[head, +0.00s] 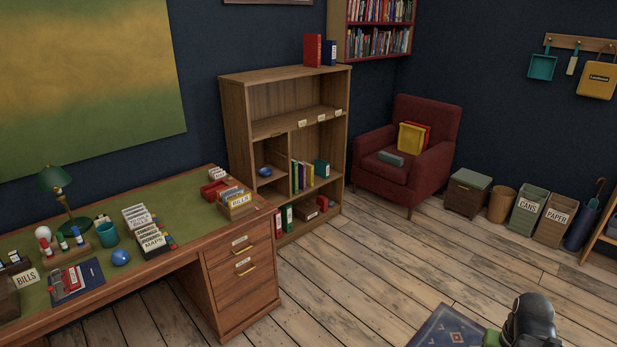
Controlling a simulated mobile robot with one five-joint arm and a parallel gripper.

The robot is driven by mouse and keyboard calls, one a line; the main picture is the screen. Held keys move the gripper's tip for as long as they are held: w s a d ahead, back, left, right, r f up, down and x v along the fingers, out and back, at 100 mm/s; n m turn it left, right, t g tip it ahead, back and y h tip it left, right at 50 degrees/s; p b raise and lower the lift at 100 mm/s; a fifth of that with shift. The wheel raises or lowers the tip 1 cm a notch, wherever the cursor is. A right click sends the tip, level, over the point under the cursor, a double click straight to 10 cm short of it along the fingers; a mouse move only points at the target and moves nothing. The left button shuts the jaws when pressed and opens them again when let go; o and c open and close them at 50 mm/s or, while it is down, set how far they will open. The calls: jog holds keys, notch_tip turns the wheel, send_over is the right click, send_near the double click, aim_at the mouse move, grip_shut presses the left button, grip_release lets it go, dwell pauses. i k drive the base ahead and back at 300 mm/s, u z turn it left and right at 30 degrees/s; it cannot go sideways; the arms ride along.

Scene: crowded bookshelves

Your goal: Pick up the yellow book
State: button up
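A yellow, flat, book-like thing (410,138) leans upright against the back of the red armchair (437,170), with a red one partly showing behind it. A slim yellow book spine (310,175) also stands in the row of books in the wooden bookcase. I cannot tell from this view which one the task means. A dark rounded part at the bottom right edge may be mine. No gripper fingers show, and nothing is seen touching either yellow thing.
A grey-teal book-like thing (391,158) lies on the armchair seat. The wooden bookcase (236,115) stands left of the chair, and a desk (240,290) fills the lower left. Bins (528,208) line the right wall. The wooden floor (360,260) before the chair is clear.

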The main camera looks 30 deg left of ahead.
aim_at(310, 167)
jog(key=u, duration=0.15)
jog(key=i, duration=5.5)
jog(key=u, duration=1.6)
jog(key=k, duration=0.15)
jog(key=u, duration=2.5)
